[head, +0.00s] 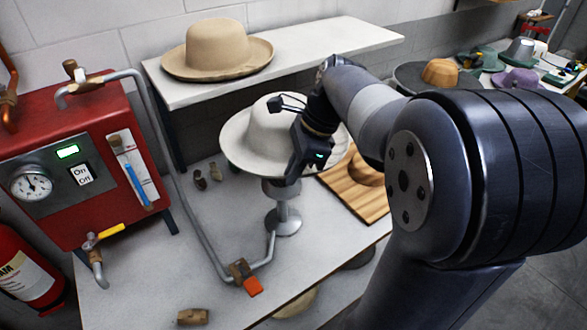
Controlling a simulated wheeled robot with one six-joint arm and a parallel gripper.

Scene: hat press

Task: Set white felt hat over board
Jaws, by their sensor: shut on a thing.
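The white felt hat (240,146) is near the middle of the head view, above the workbench. My gripper (292,178) is shut on the hat at its right front brim; the fingertips are mostly hidden behind the gripper body. The hat appears over a metal stand (284,220) with a round base; I cannot tell whether they touch. The wooden board (368,208), with a dark round opening, lies on the bench to the right of the stand, partly hidden by my arm.
A red steam machine (75,165) stands at the left, its pipe running across the bench to the stand. A tan hat (217,47) sits on the white shelf (330,45) behind. A cork piece (193,317) lies at the front. More hats fill a table at the back right.

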